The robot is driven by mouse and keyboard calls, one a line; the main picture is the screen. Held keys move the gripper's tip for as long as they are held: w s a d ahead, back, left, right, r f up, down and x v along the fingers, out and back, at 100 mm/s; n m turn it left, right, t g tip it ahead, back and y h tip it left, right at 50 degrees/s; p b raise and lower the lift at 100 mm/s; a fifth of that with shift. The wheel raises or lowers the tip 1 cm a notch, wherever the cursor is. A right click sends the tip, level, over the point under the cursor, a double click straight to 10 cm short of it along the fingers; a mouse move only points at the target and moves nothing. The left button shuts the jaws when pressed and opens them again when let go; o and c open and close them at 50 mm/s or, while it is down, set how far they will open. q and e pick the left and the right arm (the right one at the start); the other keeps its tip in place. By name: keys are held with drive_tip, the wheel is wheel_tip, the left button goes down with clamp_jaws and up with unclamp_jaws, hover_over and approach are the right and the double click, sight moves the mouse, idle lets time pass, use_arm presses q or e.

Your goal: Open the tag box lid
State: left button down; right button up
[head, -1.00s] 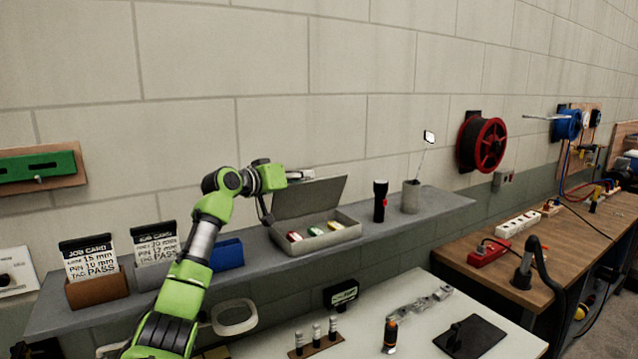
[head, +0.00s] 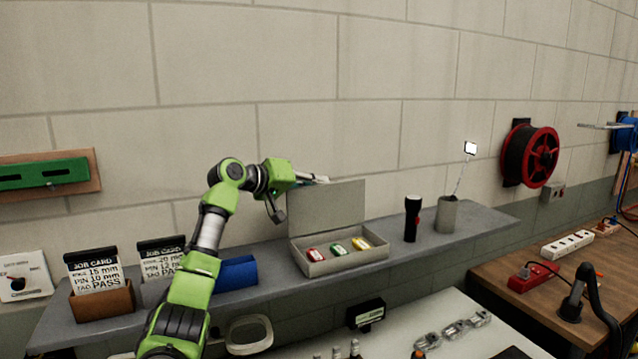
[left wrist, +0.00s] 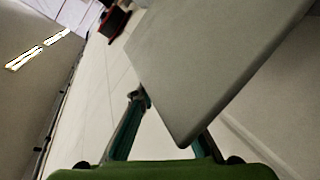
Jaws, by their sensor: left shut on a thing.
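The grey tag box (head: 345,263) sits on the wall shelf with its lid (head: 328,208) raised and standing roughly upright at the back edge. My left gripper (head: 312,180) is at the lid's upper left edge, shut on the lid. In the left wrist view the lid (left wrist: 205,60) fills the upper middle, its corner between the fingers of my left gripper (left wrist: 168,125). The far finger is partly hidden behind the lid. My right gripper is not in view.
Right of the box a black torch (head: 412,218) and a grey cup (head: 447,214) with a mirror stick stand on the shelf (head: 485,222). Left are a blue bin (head: 237,273) and job cards (head: 93,270). The wall is close behind the lid.

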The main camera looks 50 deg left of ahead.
use_arm(q)
drive_tip(key=shift+f, duration=0.85)
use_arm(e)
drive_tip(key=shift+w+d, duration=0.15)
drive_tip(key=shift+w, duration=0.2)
use_arm(q)
drive_tip(key=c, duration=2.1)
unclamp_jaws()
drive_tip(key=shift+c, duration=0.2)
drive_tip(key=shift+o, duration=0.9)
drive_tip(key=shift+s+a+r, duration=0.1)
drive_tip(key=shift+s+a, duration=0.05)
drive_tip(key=shift+s, duration=0.1)
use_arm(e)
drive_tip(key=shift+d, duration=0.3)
use_arm(q)
drive_tip(key=shift+w+r, duration=0.1)
drive_tip(key=shift+r, duration=0.1)
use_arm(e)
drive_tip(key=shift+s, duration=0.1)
use_arm(q)
wheel_tip(320, 180, up, 10)
drive_tip(key=shift+r, duration=0.1)
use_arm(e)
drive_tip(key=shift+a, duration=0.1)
